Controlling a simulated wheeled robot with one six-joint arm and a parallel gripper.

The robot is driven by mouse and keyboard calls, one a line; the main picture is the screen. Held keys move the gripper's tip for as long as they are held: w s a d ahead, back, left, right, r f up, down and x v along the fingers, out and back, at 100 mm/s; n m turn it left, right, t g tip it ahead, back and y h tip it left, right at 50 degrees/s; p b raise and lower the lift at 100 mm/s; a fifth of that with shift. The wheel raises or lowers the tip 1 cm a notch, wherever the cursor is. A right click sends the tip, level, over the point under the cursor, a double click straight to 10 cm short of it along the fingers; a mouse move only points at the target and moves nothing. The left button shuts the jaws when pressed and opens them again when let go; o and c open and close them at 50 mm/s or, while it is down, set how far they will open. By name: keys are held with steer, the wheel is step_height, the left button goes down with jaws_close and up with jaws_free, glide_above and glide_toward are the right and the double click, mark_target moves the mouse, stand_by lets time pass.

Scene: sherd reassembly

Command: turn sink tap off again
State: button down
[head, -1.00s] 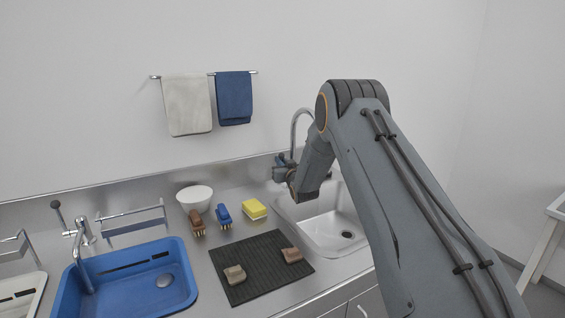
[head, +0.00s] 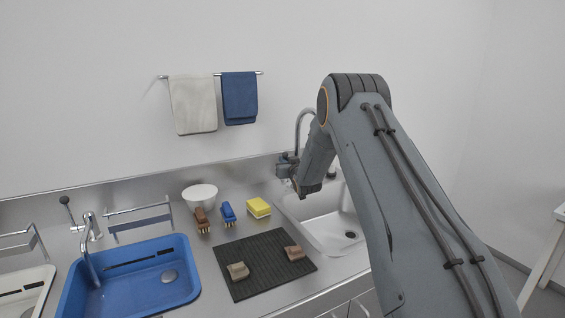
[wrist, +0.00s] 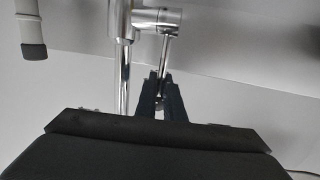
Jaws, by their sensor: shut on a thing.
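The sink tap (head: 302,122) is a chrome gooseneck behind the steel sink (head: 325,232) on the right. In the wrist view, its chrome body (wrist: 152,17) is at the top, with a thin lever (wrist: 166,50) running down from it. My gripper (wrist: 160,88) is shut on the end of this lever, its dark fingers on either side. In the head view my gripper (head: 286,165) is beside the tap, partly hidden by my wrist, and the lever cannot be made out. I see no water running; the spout's end is hidden behind my arm.
A white bowl (head: 199,193), two brushes (head: 202,219) (head: 228,212) and a yellow sponge (head: 259,207) stand left of the sink. Two sherds (head: 237,270) (head: 294,252) lie on a dark mat (head: 262,254). A blue basin (head: 185,285) with another tap (head: 92,228) is at left.

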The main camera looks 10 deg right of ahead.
steer(key=c, duration=1.9)
jaws_free()
steer(key=shift+w+r, duration=0.1)
steer(key=shift+r, duration=0.3)
steer(key=shift+o, duration=0.2)
steer(key=shift+f, duration=0.15)
steer(key=s+b, duration=0.1)
steer(key=s, duration=0.7)
steer(key=shift+d+r, duration=0.2)
steer(key=shift+r, duration=0.05)
steer(key=s+a+f+g, duration=0.2)
steer(key=s+g, duration=0.3)
steer(key=s, duration=1.2)
steer(key=s+a+f+g, duration=0.3)
steer(key=s+g, duration=0.3)
steer(key=s, duration=1.2)
steer(key=s+a+f+g, duration=0.2)
steer(key=s+g, duration=0.3)
steer(key=s, duration=1.2)
steer(key=shift+s+a+f+g+h, duration=0.15)
steer(key=shift+s+f+g+h, duration=0.15)
steer(key=shift+s+f+g, duration=0.15)
